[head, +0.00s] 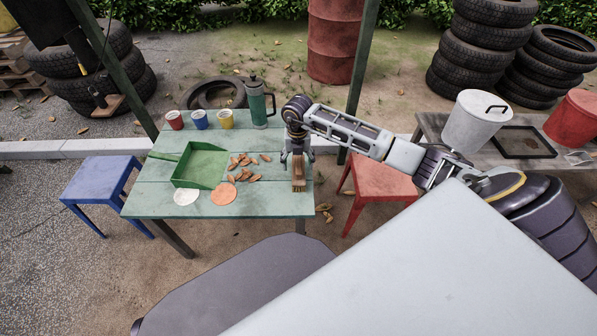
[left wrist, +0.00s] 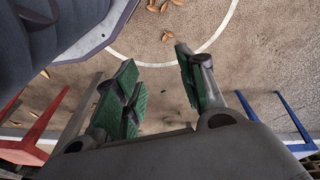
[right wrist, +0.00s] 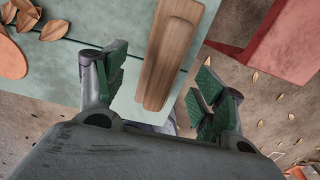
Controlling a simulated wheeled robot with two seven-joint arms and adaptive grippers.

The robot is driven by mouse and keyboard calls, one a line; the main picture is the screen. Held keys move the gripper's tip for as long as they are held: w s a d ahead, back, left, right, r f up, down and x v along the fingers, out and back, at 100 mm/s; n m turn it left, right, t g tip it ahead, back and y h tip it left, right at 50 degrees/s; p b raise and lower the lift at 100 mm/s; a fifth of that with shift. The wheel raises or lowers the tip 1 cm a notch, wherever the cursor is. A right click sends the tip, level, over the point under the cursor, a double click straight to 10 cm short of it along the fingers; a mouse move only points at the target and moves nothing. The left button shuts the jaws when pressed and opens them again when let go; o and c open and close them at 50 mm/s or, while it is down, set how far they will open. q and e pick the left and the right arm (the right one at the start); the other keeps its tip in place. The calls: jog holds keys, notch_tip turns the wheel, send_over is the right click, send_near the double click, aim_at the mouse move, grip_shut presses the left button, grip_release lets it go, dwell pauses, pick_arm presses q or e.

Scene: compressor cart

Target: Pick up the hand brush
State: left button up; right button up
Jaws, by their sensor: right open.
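The hand brush (head: 298,184) is wooden and lies near the right edge of the green table (head: 155,204). It also shows in the right wrist view (right wrist: 172,55), long and brown, between the fingers. My right gripper (head: 297,155) is over the brush, its open fingers (right wrist: 160,78) on either side of it with gaps; I cannot tell how far above it they are. My left gripper (left wrist: 156,80) shows only in the left wrist view, open and empty above bare ground.
A green dustpan (head: 200,165), dry leaves (head: 240,176), three cups (head: 200,119) and a green flask (head: 257,103) share the table. A blue stool (head: 92,180) stands left, a red stool (head: 383,180) right. A bench with a grey bin (head: 476,124) is farther right.

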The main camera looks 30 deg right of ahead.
pick_arm(q)
jog(key=shift+s+f, duration=0.1)
jog(key=shift+f, duration=0.05)
pick_arm(e)
jog(key=shift+f, duration=0.4)
jog(key=f, duration=0.1)
jog(key=f+b, duration=0.1)
jog(key=f, duration=0.1)
jog(key=shift+w+d+f, duration=0.1)
jog(key=shift+d+f, duration=0.15)
jog(key=shift+f, duration=0.45)
pick_arm(q)
jog(key=shift+d+r, duration=0.2)
jog(key=shift+r, duration=0.7)
pick_arm(e)
jog(key=shift+c, duration=0.6)
pick_arm(q)
jog(key=shift+w+r+t, duration=0.1)
jog(key=shift+w+t, duration=0.2)
jog(key=shift+w, duration=0.1)
pick_arm(e)
jog(key=c, duration=0.9)
